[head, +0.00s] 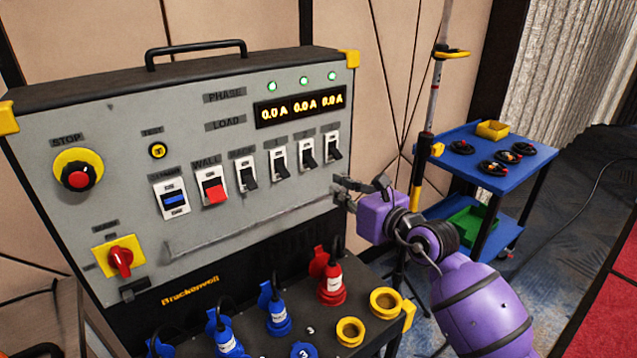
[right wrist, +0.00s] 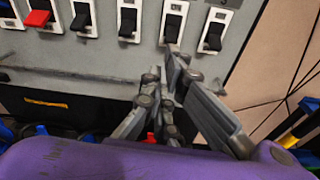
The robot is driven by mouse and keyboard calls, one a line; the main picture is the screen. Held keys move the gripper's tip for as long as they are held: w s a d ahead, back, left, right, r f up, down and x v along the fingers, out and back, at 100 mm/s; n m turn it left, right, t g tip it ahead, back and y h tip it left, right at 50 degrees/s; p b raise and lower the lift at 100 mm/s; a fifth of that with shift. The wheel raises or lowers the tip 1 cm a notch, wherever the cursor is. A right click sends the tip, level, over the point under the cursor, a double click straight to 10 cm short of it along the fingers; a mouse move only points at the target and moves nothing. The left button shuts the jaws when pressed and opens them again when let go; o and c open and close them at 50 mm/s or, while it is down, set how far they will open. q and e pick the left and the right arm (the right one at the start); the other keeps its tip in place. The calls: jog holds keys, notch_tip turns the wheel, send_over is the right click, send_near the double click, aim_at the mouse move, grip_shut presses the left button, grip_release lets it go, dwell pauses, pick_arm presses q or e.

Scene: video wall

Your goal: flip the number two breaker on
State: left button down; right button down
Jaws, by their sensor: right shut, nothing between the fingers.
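The number two breaker (head: 307,153) is the second black switch from the right in the panel's upper row, on a white plate. Its black lever appears to point down, like its neighbours. It also shows at the top of the right wrist view (right wrist: 173,27). My right gripper (head: 338,186) is shut and empty in front of the panel, below and right of this breaker in the head view. In the right wrist view its fingertips (right wrist: 172,52) lie just below the breaker's lever; I cannot tell whether they touch. My left gripper is not in view.
The breaker labelled 3 (head: 333,146) is close on the right, breaker 1 (head: 279,161) on the left. A red wall switch (head: 213,190) is further left. A long rail (head: 240,232) crosses below. Blue and red plugs (head: 331,285) stand beneath. A blue cart (head: 500,150) stands behind right.

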aim_at(311, 162)
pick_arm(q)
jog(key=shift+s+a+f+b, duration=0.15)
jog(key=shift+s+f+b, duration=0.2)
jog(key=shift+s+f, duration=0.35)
pick_arm(e)
jog(key=f+x, duration=0.2)
jog(key=x, duration=0.8)
jog(key=shift+d+n+h, duration=0.25)
jog(key=shift+n+h, duration=0.05)
jog(key=shift+h, duration=0.1)
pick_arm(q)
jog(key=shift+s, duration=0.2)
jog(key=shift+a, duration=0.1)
pick_arm(e)
jog(key=shift+d, duration=0.1)
